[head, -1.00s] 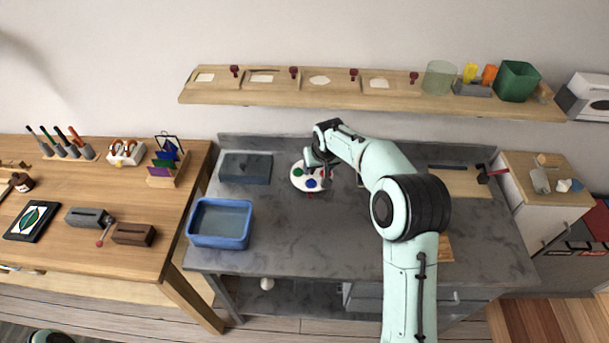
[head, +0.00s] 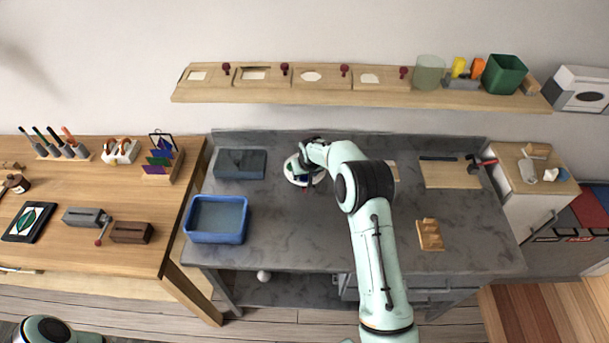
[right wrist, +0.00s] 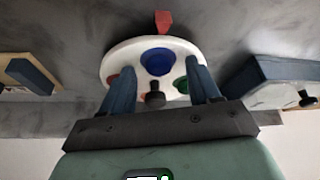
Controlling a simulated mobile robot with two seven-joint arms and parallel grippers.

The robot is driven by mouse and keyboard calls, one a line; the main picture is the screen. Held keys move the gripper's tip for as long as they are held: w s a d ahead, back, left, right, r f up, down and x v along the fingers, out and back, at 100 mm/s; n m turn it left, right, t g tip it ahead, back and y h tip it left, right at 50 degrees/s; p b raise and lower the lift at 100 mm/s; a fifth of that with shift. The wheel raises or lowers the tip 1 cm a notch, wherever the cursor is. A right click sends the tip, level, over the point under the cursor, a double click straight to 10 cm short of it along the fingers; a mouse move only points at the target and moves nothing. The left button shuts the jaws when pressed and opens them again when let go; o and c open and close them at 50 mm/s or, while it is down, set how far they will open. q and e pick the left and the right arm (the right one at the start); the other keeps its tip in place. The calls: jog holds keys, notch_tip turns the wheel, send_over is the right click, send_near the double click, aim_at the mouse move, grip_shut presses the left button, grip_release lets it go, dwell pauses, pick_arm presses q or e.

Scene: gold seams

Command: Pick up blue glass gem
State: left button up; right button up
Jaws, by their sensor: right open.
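The blue glass gem (right wrist: 158,62) lies on a round white dish (right wrist: 112,62) in the right wrist view. A green gem (right wrist: 181,85) and a partly hidden red one (right wrist: 113,77) lie beside it, with a dark knob in front. My right gripper (head: 308,178) is over the dish (head: 290,171) in the head view and hides the blue gem there. Its two fingers are open and empty, to either side of the blue gem in the wrist view. I cannot tell how far above it they are. My left gripper is out of view.
A red piece (right wrist: 163,20) is just beyond the dish in the wrist view. A dark grey box (head: 240,164) and a blue tub (head: 216,220) stand left of the dish. A wooden block (head: 430,234) lies to the right. The grey worktop's middle (head: 290,230) is clear.

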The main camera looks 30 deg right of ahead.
jog(key=shift+s, duration=0.25)
jog(key=shift+c, duration=0.6)
jog(key=c, duration=1)
